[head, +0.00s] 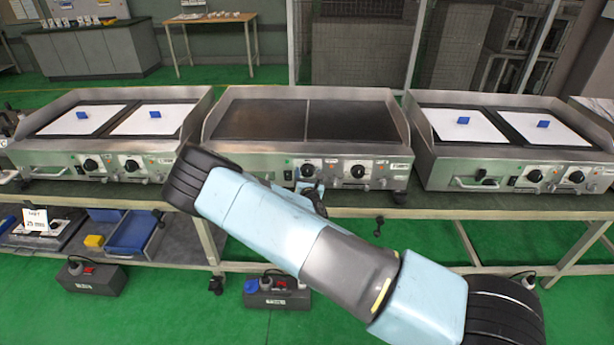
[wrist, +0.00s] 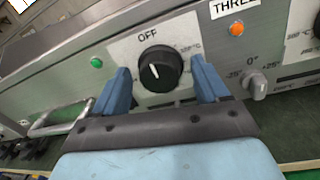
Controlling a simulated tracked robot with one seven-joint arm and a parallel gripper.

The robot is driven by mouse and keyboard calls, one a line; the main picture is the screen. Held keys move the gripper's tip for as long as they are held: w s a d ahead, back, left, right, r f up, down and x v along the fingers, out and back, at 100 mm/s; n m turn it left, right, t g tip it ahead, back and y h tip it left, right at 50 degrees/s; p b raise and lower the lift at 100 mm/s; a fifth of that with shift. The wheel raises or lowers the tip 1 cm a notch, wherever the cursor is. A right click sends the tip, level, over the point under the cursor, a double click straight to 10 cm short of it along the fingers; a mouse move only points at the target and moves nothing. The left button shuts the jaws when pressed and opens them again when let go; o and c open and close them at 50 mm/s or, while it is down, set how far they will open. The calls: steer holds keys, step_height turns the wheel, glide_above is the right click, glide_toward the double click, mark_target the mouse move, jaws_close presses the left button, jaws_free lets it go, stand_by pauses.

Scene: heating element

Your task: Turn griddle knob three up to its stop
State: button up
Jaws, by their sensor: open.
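The black round knob (wrist: 160,68) sits on a white plate on the middle griddle's (head: 306,118) front panel. Its white mark points roughly up toward the word OFF. A label reading THREE (wrist: 234,8) is up and right of it. My gripper (wrist: 161,74) is open, with one blue finger on each side of the knob. I cannot tell whether the fingers touch it or how far they reach along it. In the head view the left knob (head: 307,170) shows just above my gripper, which is mostly hidden behind my arm.
A green lamp (wrist: 96,62) and an orange lamp (wrist: 237,29) flank the knob. A small grey trim dial (wrist: 257,87) is close right of my right finger. A metal handle (wrist: 61,118) is at lower left. Another black knob (head: 358,171) is farther right.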

steer(key=shift+c, duration=0.5)
steer(key=c, duration=0.9)
steer(key=shift+a, duration=0.25)
steer(key=shift+c, duration=0.3)
steer(key=shift+d, duration=0.15)
